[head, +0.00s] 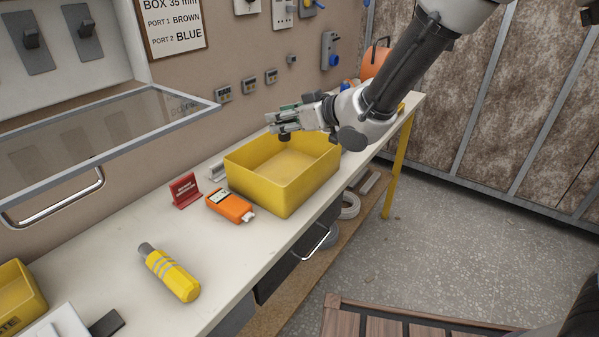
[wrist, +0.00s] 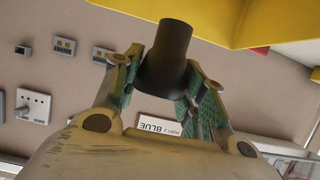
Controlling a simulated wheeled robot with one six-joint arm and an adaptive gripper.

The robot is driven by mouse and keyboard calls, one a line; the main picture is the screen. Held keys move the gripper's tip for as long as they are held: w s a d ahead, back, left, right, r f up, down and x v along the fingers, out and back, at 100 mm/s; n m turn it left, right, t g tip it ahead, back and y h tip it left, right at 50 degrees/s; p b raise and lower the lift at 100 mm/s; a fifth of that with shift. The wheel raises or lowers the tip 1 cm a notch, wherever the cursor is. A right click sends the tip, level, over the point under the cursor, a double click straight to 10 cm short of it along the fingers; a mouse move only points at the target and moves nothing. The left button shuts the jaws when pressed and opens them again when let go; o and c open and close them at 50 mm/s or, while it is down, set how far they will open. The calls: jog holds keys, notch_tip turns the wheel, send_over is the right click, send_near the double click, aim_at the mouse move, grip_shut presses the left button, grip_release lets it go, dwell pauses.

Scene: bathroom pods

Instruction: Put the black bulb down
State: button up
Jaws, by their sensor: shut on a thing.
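My gripper (head: 284,121) is above the back left part of the yellow bin (head: 285,193) in the head view. In the wrist view my gripper (wrist: 172,92) is shut on the black bulb (wrist: 168,55), a dark cylinder-like piece between its green-lined fingers. In the head view only a small dark part of the bulb (head: 284,137) shows under the fingers. The bulb is held in the air over the bin. The part of the bin's floor that shows is bare; the near wall hides some of it.
An orange meter (head: 229,206) and a red sign (head: 185,190) stand left of the bin. A yellow flashlight (head: 171,273) lies on the white bench (head: 112,245). A raised clear lid (head: 110,112) juts out at left. Bench space between meter and flashlight is free.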

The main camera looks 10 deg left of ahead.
notch_tip(320, 180, down, 9)
jog(key=shift+f, duration=0.1)
jog(key=shift+c, duration=0.2)
jog(key=shift+s+d+f, duration=0.1)
jog(key=shift+d+f, duration=0.05)
jog(key=shift+f, duration=0.45)
jog(key=o, duration=1.2)
jog(key=shift+f, duration=0.15)
jog(key=shift+c, duration=0.2)
jog(key=shift+r, duration=0.4)
jog(key=r+v, duration=0.1)
jog(key=v, duration=1.1)
